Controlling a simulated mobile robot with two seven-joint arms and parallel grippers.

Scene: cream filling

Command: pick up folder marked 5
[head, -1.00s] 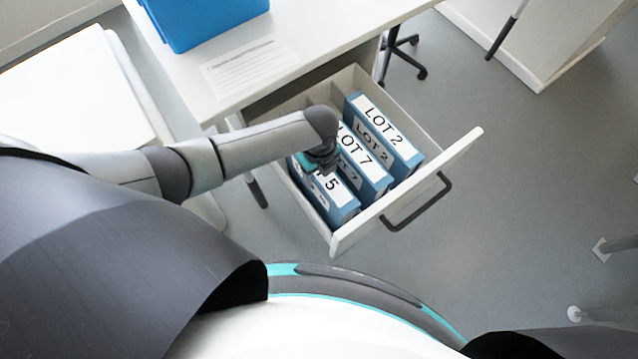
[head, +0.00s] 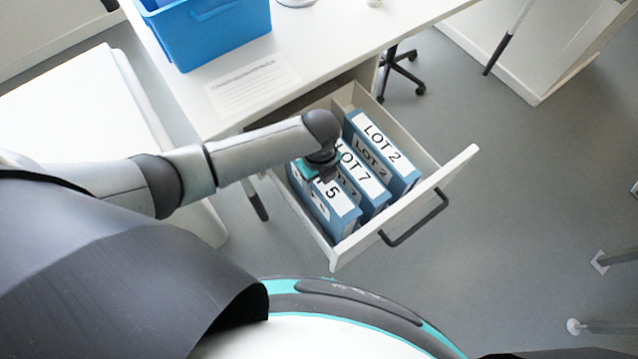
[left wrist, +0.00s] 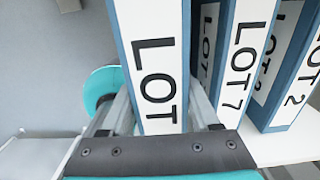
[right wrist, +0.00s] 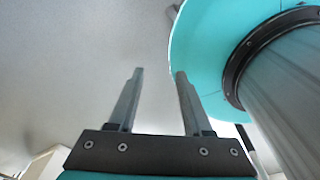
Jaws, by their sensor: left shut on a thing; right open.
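The folder marked 5 (head: 341,207) is blue with a white label and stands at the left end of the open drawer (head: 375,240). My left gripper (head: 322,172) is over its top and shut on it. In the left wrist view the folder's label (left wrist: 155,60) reads LOT between the fingers (left wrist: 160,105); the number is hidden there. I cannot tell whether the folder is clear of the drawer floor. My right gripper (right wrist: 157,100) is open and empty in the right wrist view.
Folder LOT 7 (head: 362,172) stands close beside folder 5, with folder LOT 2 (head: 383,147) to its right. The white desk (head: 330,45) above holds a blue crate (head: 215,40) and a paper sheet (head: 252,85). Open floor (head: 520,220) lies right of the drawer.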

